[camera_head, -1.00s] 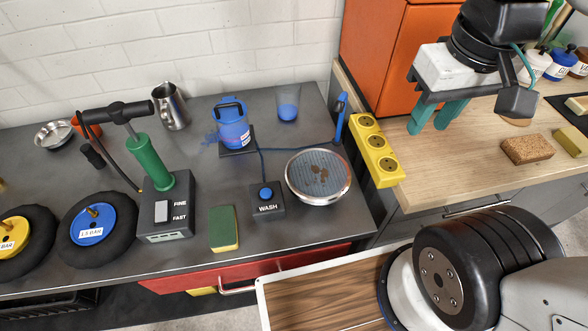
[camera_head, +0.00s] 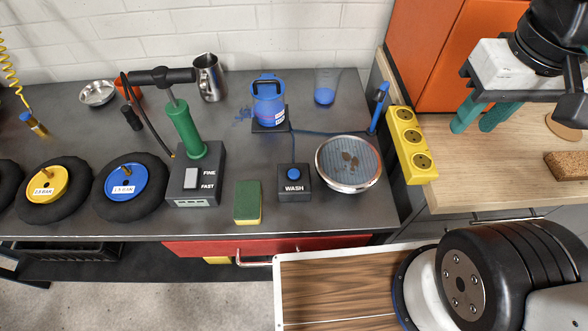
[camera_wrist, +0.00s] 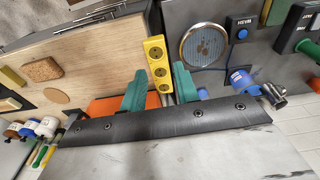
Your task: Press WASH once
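The WASH box (camera_head: 294,184) is a small dark block with a round blue button (camera_head: 293,174) on top. It stands on the grey bench in the head view, left of a round metal dish with a blue grid (camera_head: 348,163). In the wrist view the box (camera_wrist: 238,28) is at the top right, beside the dish (camera_wrist: 206,46). My gripper (camera_head: 484,117) has teal fingers and hangs over the wooden counter, well right of the box. In the wrist view the fingers (camera_wrist: 160,88) stand apart with nothing held between them.
A cork block (camera_head: 567,165) is on the counter.

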